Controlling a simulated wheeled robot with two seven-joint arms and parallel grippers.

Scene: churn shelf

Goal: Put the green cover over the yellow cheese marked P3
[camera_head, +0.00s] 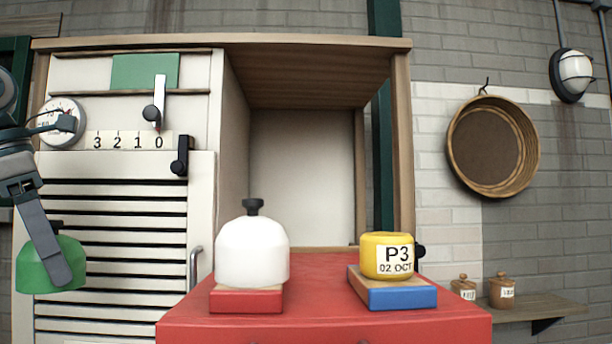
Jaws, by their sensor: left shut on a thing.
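The yellow cheese (387,256) carries a white label reading P3 and 02 OCT. It sits uncovered on a blue-fronted block (402,298) on the right of the red surface. The green cover (72,277) is a dome at the far left. My left gripper (62,275) is shut on the green cover and holds it in front of the slatted cabinet, well left of the cheese. The fingers hide part of the cover and its top. My right gripper is not in view.
A white dome with a black knob (252,251) stands on a red block (246,299) between the green cover and the cheese. The red surface (325,320) is clear between the blocks. A slatted cabinet (120,240) with levers stands behind at left.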

